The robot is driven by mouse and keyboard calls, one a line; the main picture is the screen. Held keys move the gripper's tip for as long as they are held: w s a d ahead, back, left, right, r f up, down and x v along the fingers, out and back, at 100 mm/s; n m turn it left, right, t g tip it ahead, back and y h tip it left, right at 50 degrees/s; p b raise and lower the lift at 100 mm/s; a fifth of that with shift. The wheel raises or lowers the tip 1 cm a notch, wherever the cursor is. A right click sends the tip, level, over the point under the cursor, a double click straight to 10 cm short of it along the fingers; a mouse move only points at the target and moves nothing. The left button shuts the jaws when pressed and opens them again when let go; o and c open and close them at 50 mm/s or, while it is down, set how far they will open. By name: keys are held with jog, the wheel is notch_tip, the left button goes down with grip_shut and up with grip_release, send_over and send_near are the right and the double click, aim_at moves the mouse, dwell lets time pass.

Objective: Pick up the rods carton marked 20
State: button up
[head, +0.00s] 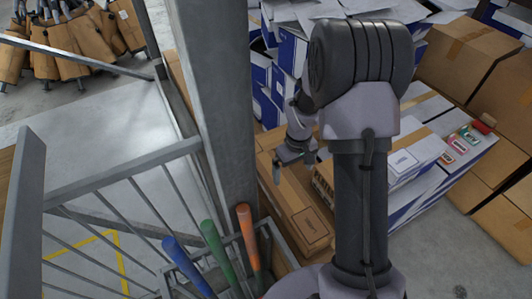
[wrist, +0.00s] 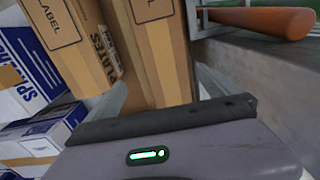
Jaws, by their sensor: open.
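My gripper (head: 294,166) hangs open and empty above brown cartons in the middle of the head view. In the wrist view its two fingers stand apart (wrist: 158,95), with brown carton faces between and beyond them. One brown carton (wrist: 160,50) has a framed label at its top. Another brown carton (wrist: 70,35) to its left reads "LABEL" and "PLATES". In the head view a brown carton (head: 308,228) with a framed label lies below the gripper, partly behind my arm. I cannot read a rods carton marked 20 in either view.
A grey post (head: 215,90) and railing (head: 120,185) stand left of the gripper. Blue, green (head: 218,245) and orange (head: 248,228) handles rise near the post; the orange one also shows in the wrist view (wrist: 262,20). Blue-and-white boxes (head: 440,170) and brown cartons (head: 465,52) crowd the right.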

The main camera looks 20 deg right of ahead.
aim_at(290, 194)
jog(key=f+b, duration=0.1)
jog(key=f, duration=0.3)
jog(key=f+b, duration=0.2)
jog(key=f, duration=0.2)
jog(key=s+f+b, duration=0.1)
jog(key=f, duration=0.3)
jog(key=shift+a+f, duration=0.1)
jog(key=shift+a, duration=0.3)
notch_tip(290, 194, down, 6)
jog(key=b, duration=0.3)
jog(key=shift+w+a+r, duration=0.15)
jog(key=shift+r, duration=0.2)
jog(key=shift+c, duration=0.2)
jog(key=c, duration=1.8)
jog(key=shift+o, duration=0.2)
jog(key=shift+r, duration=0.15)
